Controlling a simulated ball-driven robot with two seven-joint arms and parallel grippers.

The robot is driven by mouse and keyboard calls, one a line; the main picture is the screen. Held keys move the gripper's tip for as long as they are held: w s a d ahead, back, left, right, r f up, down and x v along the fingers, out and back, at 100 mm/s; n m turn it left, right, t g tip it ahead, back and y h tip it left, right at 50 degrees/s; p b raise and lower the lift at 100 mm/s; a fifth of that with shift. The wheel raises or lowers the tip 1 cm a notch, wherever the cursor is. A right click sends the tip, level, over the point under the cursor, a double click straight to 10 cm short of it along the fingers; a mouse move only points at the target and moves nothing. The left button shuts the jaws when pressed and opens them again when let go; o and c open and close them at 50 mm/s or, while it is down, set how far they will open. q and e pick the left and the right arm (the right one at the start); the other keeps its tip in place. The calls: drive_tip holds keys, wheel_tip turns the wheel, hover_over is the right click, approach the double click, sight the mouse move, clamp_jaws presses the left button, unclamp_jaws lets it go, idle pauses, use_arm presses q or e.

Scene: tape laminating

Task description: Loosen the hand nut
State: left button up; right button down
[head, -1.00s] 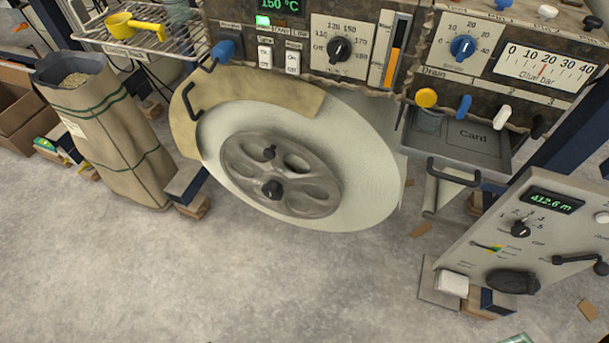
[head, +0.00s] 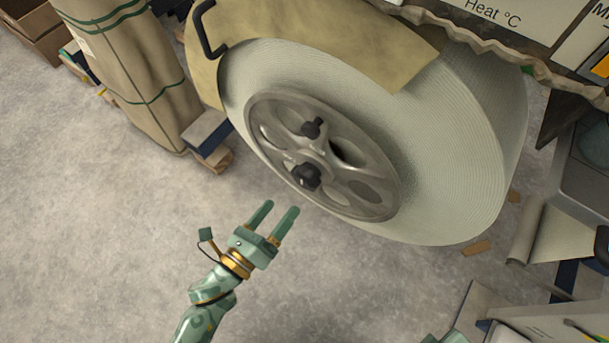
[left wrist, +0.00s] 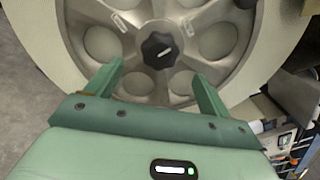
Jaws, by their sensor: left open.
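The hand nut (head: 306,176) is a black lobed knob at the middle of the grey metal hub disc (head: 375,205) on the big pale tape roll. In the left wrist view the hand nut (left wrist: 158,50), with a white mark on its face, sits beyond and between my fingertips. My left gripper (head: 275,207) is open and empty, below and left of the hand nut in the head view and apart from it. It also shows in the left wrist view (left wrist: 158,80). My right gripper is not seen.
A smaller black knob (head: 312,128) stands on the disc above the hand nut. The pale roll (head: 450,140) has a tan cover (head: 330,50) with a black handle (head: 206,30). The grey floor (head: 90,230) at lower left is clear.

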sight(301, 183)
use_arm(q)
drive_tip(key=b+x, duration=0.1)
drive_tip(key=x, duration=0.3)
drive_tip(key=b+x, duration=0.1)
drive_tip(key=x, duration=0.3)
drive_tip(key=shift+w+d+f, duration=0.2)
drive_tip(key=shift+w+d, duration=0.05)
drive_tip(key=shift+d, duration=0.05)
drive_tip(key=shift+w+d+r, duration=0.15)
drive_tip(key=shift+w+d, duration=0.15)
drive_tip(key=shift+w, duration=0.15)
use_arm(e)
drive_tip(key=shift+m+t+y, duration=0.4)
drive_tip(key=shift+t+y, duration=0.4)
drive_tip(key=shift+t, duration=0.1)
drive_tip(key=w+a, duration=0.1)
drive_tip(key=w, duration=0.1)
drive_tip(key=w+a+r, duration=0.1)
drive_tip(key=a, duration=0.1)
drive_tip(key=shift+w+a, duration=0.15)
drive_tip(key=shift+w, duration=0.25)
use_arm(q)
drive_tip(key=shift+c, duration=0.3)
drive_tip(key=c, duration=0.9)
